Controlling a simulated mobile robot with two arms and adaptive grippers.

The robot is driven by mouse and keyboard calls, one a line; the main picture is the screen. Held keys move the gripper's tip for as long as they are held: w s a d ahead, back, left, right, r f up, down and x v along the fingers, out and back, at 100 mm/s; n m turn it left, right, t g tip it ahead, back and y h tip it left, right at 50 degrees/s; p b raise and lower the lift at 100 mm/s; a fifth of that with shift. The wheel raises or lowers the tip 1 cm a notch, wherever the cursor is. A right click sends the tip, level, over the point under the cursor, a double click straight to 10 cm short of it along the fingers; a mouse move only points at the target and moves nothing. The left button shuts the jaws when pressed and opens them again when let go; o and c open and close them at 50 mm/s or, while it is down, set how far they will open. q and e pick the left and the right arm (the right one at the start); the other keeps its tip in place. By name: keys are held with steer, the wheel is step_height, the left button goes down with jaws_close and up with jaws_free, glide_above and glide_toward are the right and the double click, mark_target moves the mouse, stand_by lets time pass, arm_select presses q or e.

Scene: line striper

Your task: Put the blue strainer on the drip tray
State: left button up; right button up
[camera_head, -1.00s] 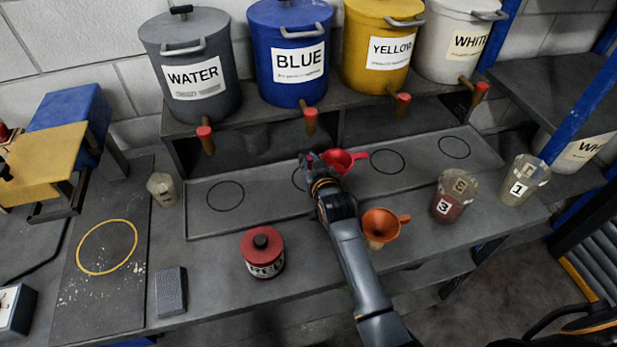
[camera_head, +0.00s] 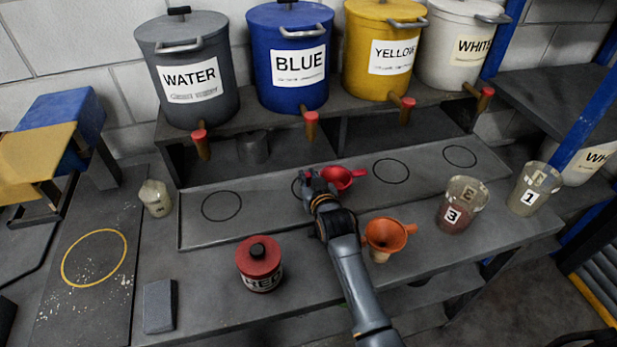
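No blue strainer shows in the camera_head view. A red strainer (camera_head: 342,177) with a small handle on its right is over the second ring of the long grey drip tray (camera_head: 205,241). My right gripper (camera_head: 308,180) is at its left side and seems shut on it; the fingertips are small and partly hidden. I cannot tell whether the strainer touches the tray. My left gripper is out of view.
Several pots, among them the blue one (camera_head: 290,65), stand on the shelf behind, with red-tipped taps over the tray. An orange funnel (camera_head: 388,235), a red jar (camera_head: 259,264), cup 3 (camera_head: 461,205) and cup 1 (camera_head: 533,189) stand in front or right. The tray's left ring is clear.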

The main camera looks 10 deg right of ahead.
steer(key=o, duration=0.4)
steer(key=shift+s+r, duration=0.1)
steer(key=shift+r, duration=0.05)
steer(key=b+v, duration=0.1)
steer(key=v, duration=1)
steer(key=shift+s, duration=0.4)
